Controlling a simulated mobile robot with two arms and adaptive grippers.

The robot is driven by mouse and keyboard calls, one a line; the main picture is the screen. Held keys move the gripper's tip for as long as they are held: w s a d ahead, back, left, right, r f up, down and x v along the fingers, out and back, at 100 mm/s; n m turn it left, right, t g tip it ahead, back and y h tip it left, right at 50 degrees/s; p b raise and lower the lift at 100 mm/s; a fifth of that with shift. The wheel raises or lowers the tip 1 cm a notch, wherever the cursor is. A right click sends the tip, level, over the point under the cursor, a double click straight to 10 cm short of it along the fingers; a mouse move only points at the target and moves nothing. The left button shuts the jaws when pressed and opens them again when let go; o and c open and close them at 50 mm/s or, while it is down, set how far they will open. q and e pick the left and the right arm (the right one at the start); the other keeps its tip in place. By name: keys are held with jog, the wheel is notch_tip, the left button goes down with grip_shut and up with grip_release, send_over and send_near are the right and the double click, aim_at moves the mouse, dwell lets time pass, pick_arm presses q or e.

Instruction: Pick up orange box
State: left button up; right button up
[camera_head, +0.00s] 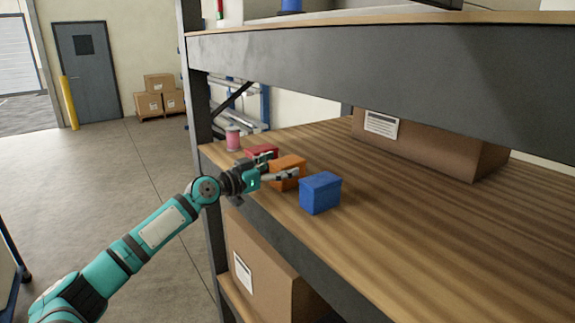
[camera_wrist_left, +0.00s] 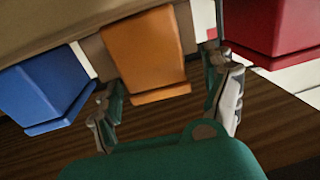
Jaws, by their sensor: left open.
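An orange box (camera_head: 288,168) sits on the wooden shelf between a red box (camera_head: 262,152) and a blue box (camera_head: 320,192). My left gripper (camera_head: 284,167) is at the shelf's front edge, open, with its fingers toward the orange box and partly hiding it. In the left wrist view the orange box (camera_wrist_left: 146,52) shows between and beyond the two open fingers (camera_wrist_left: 170,105). There the blue box (camera_wrist_left: 45,88) is on the left and the red box (camera_wrist_left: 283,28) on the right. I cannot tell whether the fingers touch the orange box. My right gripper is not in view.
A pink cylindrical item (camera_head: 233,138) stands beyond the red box on the shelf (camera_head: 430,225). A large cardboard box (camera_head: 430,145) lies farther back. A thick upper shelf beam (camera_head: 380,75) runs above. Another cardboard box (camera_head: 262,265) is on the lower level.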

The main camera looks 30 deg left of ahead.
pick_arm(q)
jog(key=shift+w+d, duration=0.2)
jog(key=shift+w, duration=0.4)
jog(key=shift+s, duration=0.1)
jog(key=shift+c, duration=0.9)
jog(key=c, duration=1.4)
